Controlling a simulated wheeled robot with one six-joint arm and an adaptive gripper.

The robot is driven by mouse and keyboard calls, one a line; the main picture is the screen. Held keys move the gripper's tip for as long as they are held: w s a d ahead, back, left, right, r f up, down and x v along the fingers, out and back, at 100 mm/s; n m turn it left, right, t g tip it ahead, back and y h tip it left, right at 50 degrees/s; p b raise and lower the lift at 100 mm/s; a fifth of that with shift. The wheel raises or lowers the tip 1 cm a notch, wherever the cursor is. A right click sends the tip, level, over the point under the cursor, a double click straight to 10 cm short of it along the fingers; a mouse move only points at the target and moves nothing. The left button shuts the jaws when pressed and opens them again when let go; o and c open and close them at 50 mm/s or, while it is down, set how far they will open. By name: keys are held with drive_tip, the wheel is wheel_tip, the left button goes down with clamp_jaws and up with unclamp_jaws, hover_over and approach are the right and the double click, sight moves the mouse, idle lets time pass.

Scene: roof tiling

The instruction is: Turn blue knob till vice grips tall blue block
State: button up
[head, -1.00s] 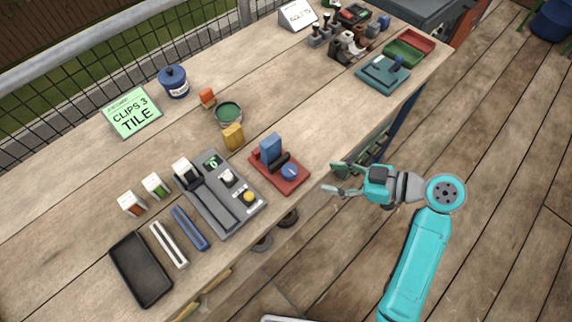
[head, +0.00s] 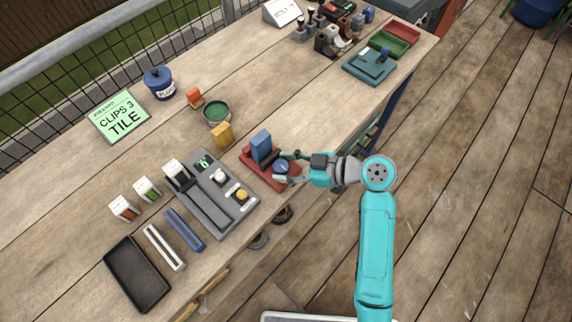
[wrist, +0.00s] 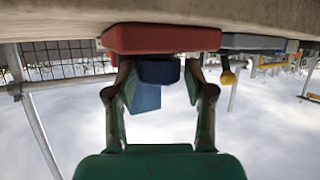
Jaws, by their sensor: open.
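The red vice (head: 252,172) sits near the bench's front edge. The tall blue block (head: 261,144) stands upright in it, next to a dark jaw; I cannot tell whether the jaw touches it. The blue knob (head: 281,167) is at the vice's front right. My gripper (head: 286,167) is open, with its fingers on either side of the knob. In the wrist view, the fingers (wrist: 160,82) flank the dark blue knob (wrist: 158,70), with the red base (wrist: 160,38) above and the blue block (wrist: 145,97) behind. Whether the fingers touch the knob is unclear.
A grey device (head: 212,194) with a yellow button stands left of the vice. A yellow block (head: 222,135) and a green tin (head: 216,112) are behind it. A teal fixture (head: 369,66) is at far right. Bench between vice and teal fixture is clear.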

drive_tip(key=shift+c, duration=0.2)
drive_tip(key=c, duration=0.8)
drive_tip(key=shift+s+a+m+t, duration=0.1)
drive_tip(key=shift+m+t, duration=0.2)
drive_tip(key=shift+t, duration=0.1)
drive_tip(key=m+t, duration=0.1)
drive_tip(key=m+t+h, duration=0.2)
drive_tip(key=shift+s+a+f+m+t, duration=0.15)
drive_tip(key=shift+s+m+t, duration=0.1)
drive_tip(key=shift+m+t, duration=0.15)
drive_tip(key=shift+a+m+t+h, duration=0.1)
drive_tip(key=shift+m+t+h, duration=1.8)
drive_tip(key=shift+m, duration=0.2)
drive_tip(key=shift+m+h, duration=0.3)
drive_tip(key=shift+m, duration=0.1)
drive_tip(key=o, duration=0.8)
drive_tip(key=shift+o, duration=0.2)
